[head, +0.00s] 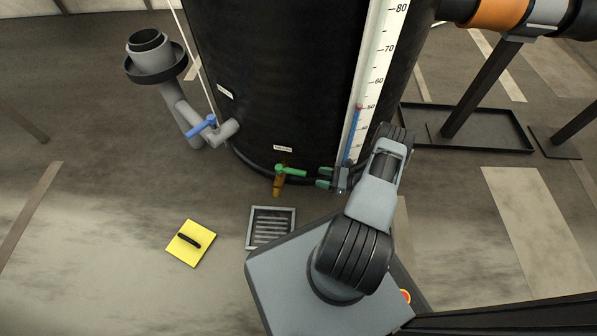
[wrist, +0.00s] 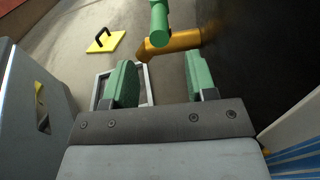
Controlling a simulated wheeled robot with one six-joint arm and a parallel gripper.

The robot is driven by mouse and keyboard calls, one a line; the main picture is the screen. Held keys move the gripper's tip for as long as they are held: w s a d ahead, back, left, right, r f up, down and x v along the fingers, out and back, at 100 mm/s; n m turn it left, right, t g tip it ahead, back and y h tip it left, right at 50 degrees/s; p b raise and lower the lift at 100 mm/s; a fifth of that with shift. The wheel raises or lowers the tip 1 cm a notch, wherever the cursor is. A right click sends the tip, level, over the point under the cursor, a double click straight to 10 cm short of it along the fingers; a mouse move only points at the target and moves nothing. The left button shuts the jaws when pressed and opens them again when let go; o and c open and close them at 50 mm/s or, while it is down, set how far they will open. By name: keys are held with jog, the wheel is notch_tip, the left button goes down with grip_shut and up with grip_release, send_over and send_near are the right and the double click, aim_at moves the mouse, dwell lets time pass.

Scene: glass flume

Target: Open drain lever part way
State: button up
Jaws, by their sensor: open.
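The drain lever (head: 291,170) is a green handle on a brass drain valve (head: 278,186) low on the front of the black tank. It points to the right in the head view. The lever (wrist: 159,22) also shows in the wrist view, above the brass pipe (wrist: 170,43), near the top edge. My gripper (head: 325,177) has green fingers and is just right of the lever's end. In the wrist view my gripper (wrist: 160,80) is open, with nothing between the fingers, and the lever lies ahead of the gap. I cannot tell the exact distance.
A floor grate (head: 270,227) lies below the valve. A yellow plate with a black handle (head: 188,243) lies to its left. The black tank (head: 275,80) stands close behind, with a scale (head: 375,75) on its front. A blue-handled valve (head: 205,125) is at the left.

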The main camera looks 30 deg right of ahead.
aim_at(299, 173)
jog(key=b+x, duration=0.2)
jog(key=x, duration=0.7)
jog(key=shift+w+a, duration=0.15)
jog(key=shift+a, duration=0.1)
grip_shut()
